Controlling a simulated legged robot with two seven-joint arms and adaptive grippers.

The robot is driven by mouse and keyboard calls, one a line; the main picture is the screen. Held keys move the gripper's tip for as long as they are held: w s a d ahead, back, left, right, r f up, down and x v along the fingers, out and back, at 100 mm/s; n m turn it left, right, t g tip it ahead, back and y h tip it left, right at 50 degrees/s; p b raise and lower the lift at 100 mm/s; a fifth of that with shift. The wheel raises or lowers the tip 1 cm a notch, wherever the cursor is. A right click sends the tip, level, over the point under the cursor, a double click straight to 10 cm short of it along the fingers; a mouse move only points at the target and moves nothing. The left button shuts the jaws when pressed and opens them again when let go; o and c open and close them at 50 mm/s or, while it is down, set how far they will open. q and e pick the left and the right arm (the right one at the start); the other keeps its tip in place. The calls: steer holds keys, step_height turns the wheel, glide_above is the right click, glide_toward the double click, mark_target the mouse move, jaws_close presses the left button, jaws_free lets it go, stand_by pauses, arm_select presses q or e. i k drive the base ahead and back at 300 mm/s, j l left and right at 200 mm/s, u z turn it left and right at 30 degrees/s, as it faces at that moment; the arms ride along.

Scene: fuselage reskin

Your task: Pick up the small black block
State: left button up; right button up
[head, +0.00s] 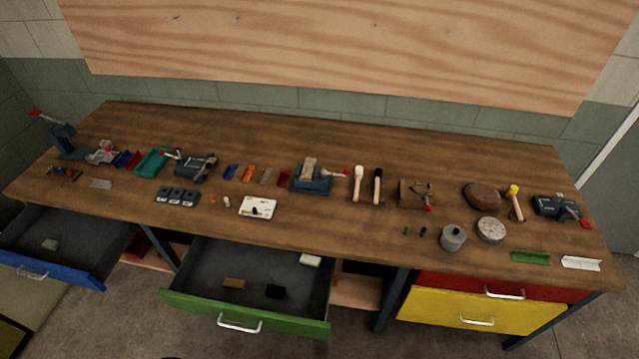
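A small black block (275,291) lies on the floor of the open green drawer (245,318), near the drawer's front and right of its middle. A brown block (234,283) lies to its left in the same drawer. A white block (310,260) lies at the drawer's back right. The black block is apart from both and fully visible from above. Neither of my grippers shows in the head view. A small dark shape at the bottom edge is too cut off to identify.
An open blue drawer (60,270) with a grey block (50,245) is at the left. Red (450,287) and yellow (480,313) drawers at the right are shut. The wooden bench top (340,145) above carries several tools, vises and bins. A table leg (392,300) stands right of the green drawer.

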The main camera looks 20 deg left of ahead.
mark_target(273, 292)
steer(key=u, duration=1.3)
steer(key=k+z, duration=0.1)
steer(key=z, duration=0.2)
